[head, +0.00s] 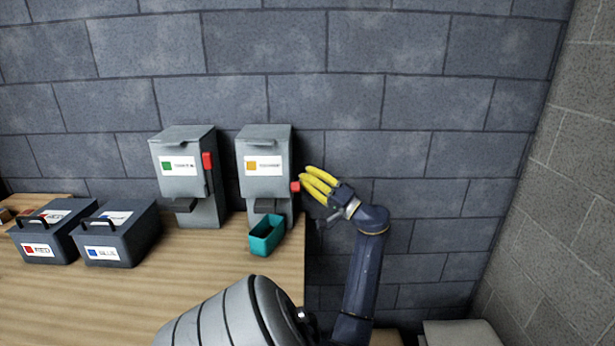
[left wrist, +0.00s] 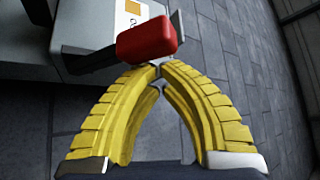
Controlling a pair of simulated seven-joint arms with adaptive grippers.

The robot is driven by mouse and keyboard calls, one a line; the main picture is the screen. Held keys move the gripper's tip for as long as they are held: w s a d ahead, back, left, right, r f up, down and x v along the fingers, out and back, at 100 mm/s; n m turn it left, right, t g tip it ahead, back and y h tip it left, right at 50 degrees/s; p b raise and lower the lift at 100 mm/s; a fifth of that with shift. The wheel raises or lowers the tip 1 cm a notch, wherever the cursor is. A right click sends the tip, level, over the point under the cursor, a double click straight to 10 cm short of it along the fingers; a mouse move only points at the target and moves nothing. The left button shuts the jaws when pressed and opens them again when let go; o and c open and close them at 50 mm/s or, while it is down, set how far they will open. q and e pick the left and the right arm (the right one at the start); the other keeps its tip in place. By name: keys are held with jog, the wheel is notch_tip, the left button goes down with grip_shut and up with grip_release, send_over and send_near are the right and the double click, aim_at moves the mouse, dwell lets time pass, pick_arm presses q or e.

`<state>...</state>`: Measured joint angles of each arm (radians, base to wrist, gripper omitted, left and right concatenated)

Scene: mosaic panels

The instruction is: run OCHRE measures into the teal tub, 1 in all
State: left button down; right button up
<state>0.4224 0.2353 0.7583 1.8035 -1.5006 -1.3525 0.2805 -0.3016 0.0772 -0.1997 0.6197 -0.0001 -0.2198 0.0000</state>
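The grey dispenser with an ochre square on its label (head: 264,150) stands at the table's right end against the wall. Its label text is blurred. Its red lever (head: 295,187) is on its right side, lower than the lever on the neighbouring dispenser. The teal tub (head: 266,241) sits upright below this dispenser's outlet; its contents cannot be made out. My left gripper (head: 304,175) has its yellow fingertips together beside the red lever, with nothing between them. In the left wrist view the tips are right at the red lever (left wrist: 147,37); contact is unclear. My right gripper is out of view.
A second dispenser with a green label (head: 183,148) and a raised red lever (head: 207,160) stands to the left. Dark lidded boxes marked red (head: 42,249) and blue (head: 106,252) stand farther left. The wooden table (head: 205,275) is clear in front of the dispensers.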

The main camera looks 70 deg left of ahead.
pick_arm(q)
jog(key=shift+s+f, duration=0.2)
notch_tip(320, 180, up, 3)
jog(key=w+a, duration=0.1)
jog(key=a, duration=0.1)
jog(key=w+a+f+v, duration=0.1)
jog(key=v, duration=0.8)
jog(key=shift+w+f, duration=0.2)
jog(key=shift+w, duration=0.05)
